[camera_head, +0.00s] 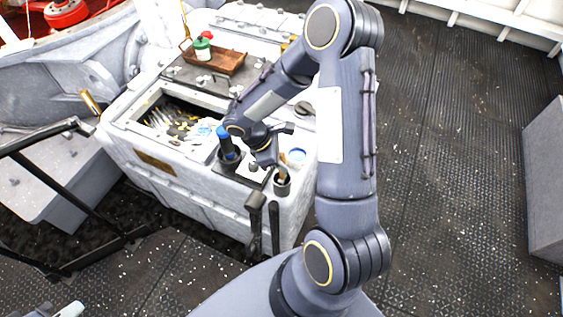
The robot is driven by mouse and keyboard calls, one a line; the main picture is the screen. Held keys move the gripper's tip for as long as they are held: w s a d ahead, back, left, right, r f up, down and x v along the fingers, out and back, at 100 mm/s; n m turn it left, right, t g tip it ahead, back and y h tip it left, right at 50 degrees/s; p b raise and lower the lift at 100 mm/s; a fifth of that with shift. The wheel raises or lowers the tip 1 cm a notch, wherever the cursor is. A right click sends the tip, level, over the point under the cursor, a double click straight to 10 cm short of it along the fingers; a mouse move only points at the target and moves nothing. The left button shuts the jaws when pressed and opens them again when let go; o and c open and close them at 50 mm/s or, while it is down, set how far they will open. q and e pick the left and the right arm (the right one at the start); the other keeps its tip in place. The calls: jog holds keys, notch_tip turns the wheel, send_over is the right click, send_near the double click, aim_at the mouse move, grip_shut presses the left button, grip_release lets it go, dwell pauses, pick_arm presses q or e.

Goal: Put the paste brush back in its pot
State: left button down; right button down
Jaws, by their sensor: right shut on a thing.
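My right gripper (271,151) is over the near right corner of the white chest, its jaws shut on the paste brush. A short piece of the tan brush (283,173) shows just below the gripper. The small dark pot (282,187) is directly under it. The brush's lower end meets the pot's mouth in this view; how deep it goes inside I cannot tell. A blue-grey part at the bottom left edge looks like my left gripper (42,309), mostly cut off, so its jaws cannot be read.
A blue-handled tool (225,142) stands in a dark holder to the left. The chest's open bay (172,120) holds several tools. A brown tray (228,61) lies farther back. Black railings (45,141) stand at left.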

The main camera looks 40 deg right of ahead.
jog(key=shift+f, duration=0.6)
jog(key=c, duration=1.3)
grip_release()
jog(key=shift+f, duration=0.1)
